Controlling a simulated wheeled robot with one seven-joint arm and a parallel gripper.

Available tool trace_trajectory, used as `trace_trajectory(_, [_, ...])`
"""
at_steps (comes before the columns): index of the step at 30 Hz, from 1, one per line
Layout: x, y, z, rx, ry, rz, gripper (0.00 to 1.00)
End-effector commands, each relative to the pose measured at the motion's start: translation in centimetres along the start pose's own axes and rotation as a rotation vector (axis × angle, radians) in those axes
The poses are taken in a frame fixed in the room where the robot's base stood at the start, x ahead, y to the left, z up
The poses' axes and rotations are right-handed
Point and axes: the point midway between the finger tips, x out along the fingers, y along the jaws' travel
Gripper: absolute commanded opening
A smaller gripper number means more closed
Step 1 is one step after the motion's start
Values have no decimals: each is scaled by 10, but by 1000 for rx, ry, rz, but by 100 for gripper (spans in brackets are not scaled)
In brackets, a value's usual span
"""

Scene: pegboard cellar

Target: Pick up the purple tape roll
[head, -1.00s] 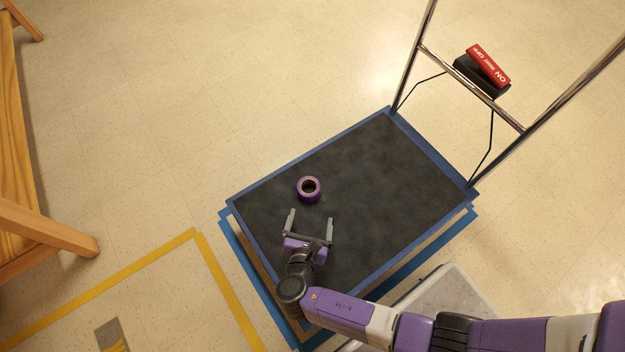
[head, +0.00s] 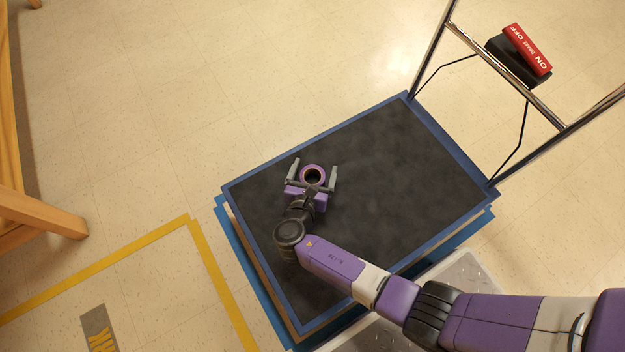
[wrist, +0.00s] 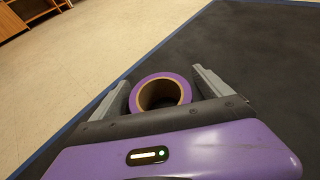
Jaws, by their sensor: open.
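The purple tape roll (head: 313,170) lies flat on the black deck of a blue-edged cart (head: 400,150). In the wrist view the roll (wrist: 160,79) shows its purple rim and brown core, with its near edge partly hidden by my gripper's crossbar. My gripper (head: 314,165) is open, with one grey finger on each side of the roll. In the wrist view my gripper (wrist: 157,82) has its left finger close to the roll's left side, and a small gap shows at the right finger. I cannot tell whether either finger touches the roll.
The cart's metal handle (head: 544,110) rises at the right, with a red and black ON/OFF block (head: 527,49) on it. A wooden piece of furniture (head: 38,212) stands at the left. The deck around the roll is otherwise bare.

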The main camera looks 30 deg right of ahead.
Motion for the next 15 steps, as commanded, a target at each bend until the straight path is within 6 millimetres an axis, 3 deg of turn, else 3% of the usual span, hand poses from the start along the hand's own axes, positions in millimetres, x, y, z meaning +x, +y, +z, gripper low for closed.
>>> trace_trajectory(7, [2, 0, 1, 0, 0, 0, 89])
trace_trajectory(15, [2, 0, 1, 0, 0, 0, 38])
